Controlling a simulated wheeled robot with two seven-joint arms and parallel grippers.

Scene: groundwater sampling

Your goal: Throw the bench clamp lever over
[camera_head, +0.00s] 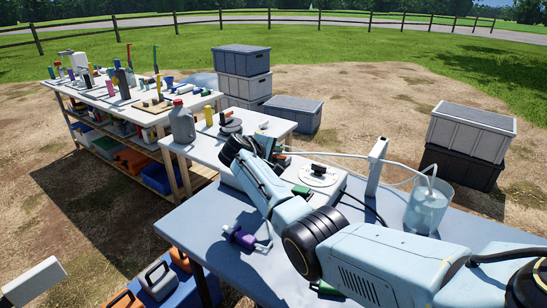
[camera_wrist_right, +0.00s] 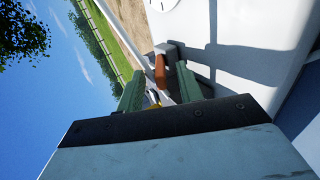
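My right arm reaches across the blue bench in the head view, and its gripper (camera_head: 276,158) is at the far edge beside the white panel. In the right wrist view its two green fingers (camera_wrist_right: 159,80) are apart. An orange-red lever-like piece (camera_wrist_right: 160,72), which looks like the clamp lever, shows in the gap near the fingertips, joined to a pale block (camera_wrist_right: 165,48). I cannot tell whether a finger touches it. My left gripper does not show.
The blue bench (camera_head: 205,235) carries a purple fitting (camera_head: 240,237), a white panel with a round dial (camera_head: 317,176), a white post (camera_head: 376,165) and a clear water container (camera_head: 428,207) with tubing. A white table with a grey jug (camera_head: 182,124) stands beyond. Grey crates (camera_head: 470,135) stand behind.

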